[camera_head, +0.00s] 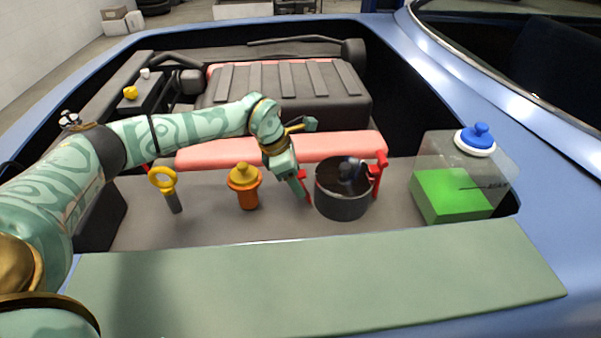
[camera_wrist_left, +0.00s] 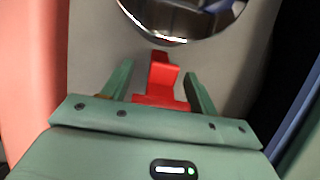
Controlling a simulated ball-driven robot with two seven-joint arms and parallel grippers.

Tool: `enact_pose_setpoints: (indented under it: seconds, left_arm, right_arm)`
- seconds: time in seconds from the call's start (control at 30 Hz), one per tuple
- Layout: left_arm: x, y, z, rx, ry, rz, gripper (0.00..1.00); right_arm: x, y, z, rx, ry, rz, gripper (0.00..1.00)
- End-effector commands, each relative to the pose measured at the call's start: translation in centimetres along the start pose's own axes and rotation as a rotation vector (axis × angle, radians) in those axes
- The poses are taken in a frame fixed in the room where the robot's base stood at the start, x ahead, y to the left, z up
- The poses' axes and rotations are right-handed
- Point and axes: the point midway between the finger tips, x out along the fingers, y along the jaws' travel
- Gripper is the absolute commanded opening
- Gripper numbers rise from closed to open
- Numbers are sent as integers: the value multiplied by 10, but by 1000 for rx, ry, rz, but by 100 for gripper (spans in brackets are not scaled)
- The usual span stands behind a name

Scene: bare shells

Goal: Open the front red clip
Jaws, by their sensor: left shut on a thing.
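A dark round canister (camera_head: 342,197) with a shiny rim stands in the engine bay. One red clip (camera_head: 377,174) stands upright at its right side. Another red clip (camera_head: 307,200) is at its left side, mostly hidden by my left gripper (camera_head: 304,187). In the left wrist view, this red clip (camera_wrist_left: 161,82) lies between the fingers of my left gripper (camera_wrist_left: 158,72), below the canister's rim (camera_wrist_left: 175,40). The left gripper is shut on this clip. I cannot tell from the views whether the clip is unlatched. My right gripper is not in view.
An orange cap with a yellow top (camera_head: 247,186) and a yellow ring dipstick (camera_head: 164,184) stand left of the canister. A clear tank with green fluid and a blue cap (camera_head: 452,190) stands right. A green mat (camera_head: 320,285) covers the front edge.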

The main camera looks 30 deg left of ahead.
Motion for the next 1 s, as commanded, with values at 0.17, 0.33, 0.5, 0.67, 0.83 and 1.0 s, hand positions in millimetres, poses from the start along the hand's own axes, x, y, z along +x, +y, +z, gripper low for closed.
enact_pose_setpoints:
  seconds: [0.17,0.33,0.5,0.67,0.83,1.0]
  left_arm:
    - [-1,1,-7,-1,8,1,18]
    - [0,1,-11,-3,12,0,18]
    - [1,1,-12,-3,13,0,18]
    - [2,1,-12,-4,14,0,18]
    - [2,1,-12,-3,13,-1,78]
    - [1,0,-10,-2,11,-1,78]
  right_arm:
    - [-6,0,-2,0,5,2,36]
    - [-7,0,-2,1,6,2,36]
    - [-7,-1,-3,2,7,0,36]
    - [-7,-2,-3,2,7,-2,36]
    - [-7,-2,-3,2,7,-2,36]
    - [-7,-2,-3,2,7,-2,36]
